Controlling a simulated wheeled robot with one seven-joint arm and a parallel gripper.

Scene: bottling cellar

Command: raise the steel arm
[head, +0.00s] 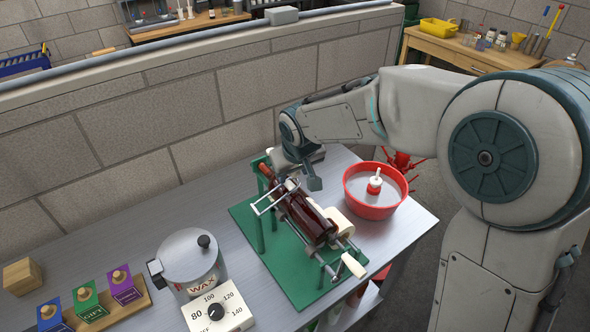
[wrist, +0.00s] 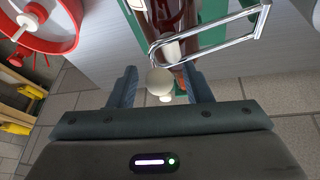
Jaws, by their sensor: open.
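A green-based bottle labelling stand (head: 248,222) is on the metal bench. A dark bottle (head: 308,220) lies tilted on it. The steel arm (head: 268,206), a bright bent rod frame, is at the bottle's upper left end; in the wrist view it also shows (wrist: 212,48) across the bottle. My gripper (head: 303,180) is above the upper end of the stand. In the wrist view my gripper (wrist: 160,76) is open, with a pale round knob (wrist: 160,82) seen between its fingers. I cannot tell whether the fingers touch it.
A red bowl (head: 352,197) stands right of the stand, close to my arm. A wax pot (head: 184,262), a dial box (head: 232,314) and a wooden rack of coloured cards (head: 140,302) are at the left front. A block wall (head: 130,110) runs behind the bench.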

